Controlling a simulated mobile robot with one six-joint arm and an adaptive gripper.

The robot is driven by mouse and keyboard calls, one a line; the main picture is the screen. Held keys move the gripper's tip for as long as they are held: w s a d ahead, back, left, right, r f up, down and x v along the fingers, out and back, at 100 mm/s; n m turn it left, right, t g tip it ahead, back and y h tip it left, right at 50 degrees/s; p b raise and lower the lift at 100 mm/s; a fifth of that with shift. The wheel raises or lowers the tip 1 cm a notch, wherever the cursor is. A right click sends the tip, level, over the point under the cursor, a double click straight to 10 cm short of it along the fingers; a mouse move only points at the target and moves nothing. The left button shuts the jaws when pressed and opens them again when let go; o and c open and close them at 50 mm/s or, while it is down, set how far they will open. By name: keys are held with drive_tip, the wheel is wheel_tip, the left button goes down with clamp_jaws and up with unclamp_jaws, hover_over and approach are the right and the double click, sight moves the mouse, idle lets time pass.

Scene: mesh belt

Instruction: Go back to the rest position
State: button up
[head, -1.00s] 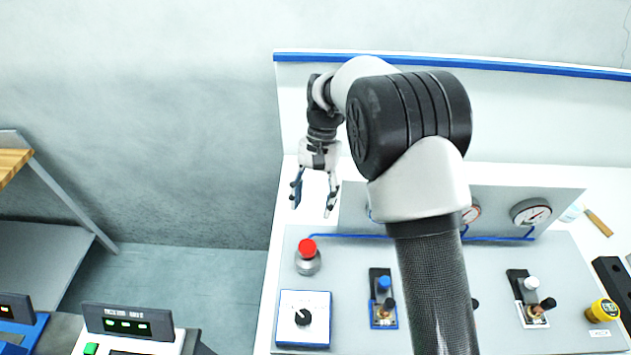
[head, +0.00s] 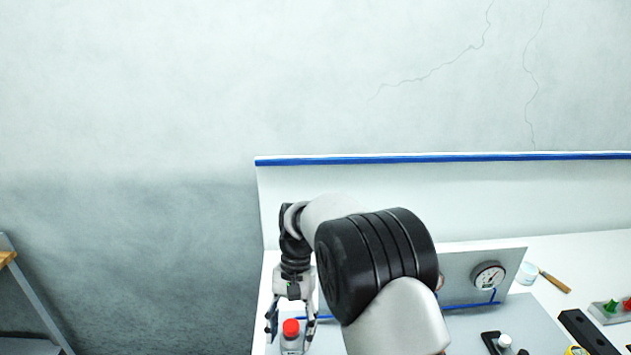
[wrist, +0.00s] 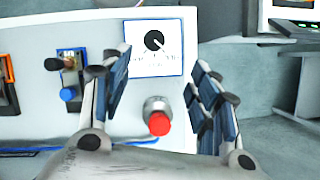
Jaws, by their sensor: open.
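My gripper (head: 290,325) is open and empty, pointing down near the left end of the panel in the head view. In the wrist view the two fingers of my gripper (wrist: 152,95) stand wide apart. The red push button (wrist: 159,123) on its grey base shows between them, touching neither in that view. My arm hides much of the panel's middle. No marked rest position shows.
A dial with a black knob (wrist: 154,41) and a blue-black valve (wrist: 69,75) are on the panel. A gauge (head: 488,276), a white cup (head: 526,273) and a wooden-handled tool (head: 555,282) are at the right. A blue-edged back wall (head: 450,158) rises behind. Free floor lies left of the bench.

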drive_tip(key=s+d+r+n+t+b, duration=0.1)
drive_tip(key=s+d+r+t+b, duration=0.45)
drive_tip(key=s+d+r, duration=0.5)
drive_tip(key=s+d+f+t+b, duration=0.1)
drive_tip(key=s+d+f+b, duration=0.1)
drive_tip(key=s+d, duration=0.2)
drive_tip(key=s+d+f+n+t+h+b, duration=0.1)
drive_tip(key=s+d+t+b, duration=0.1)
drive_tip(key=s+d, duration=0.3)
drive_tip(key=s, duration=0.4)
drive_tip(key=shift+f+b, duration=0.3)
drive_tip(key=shift+f, duration=0.05)
drive_tip(key=shift+t, duration=0.25)
idle(4.8)
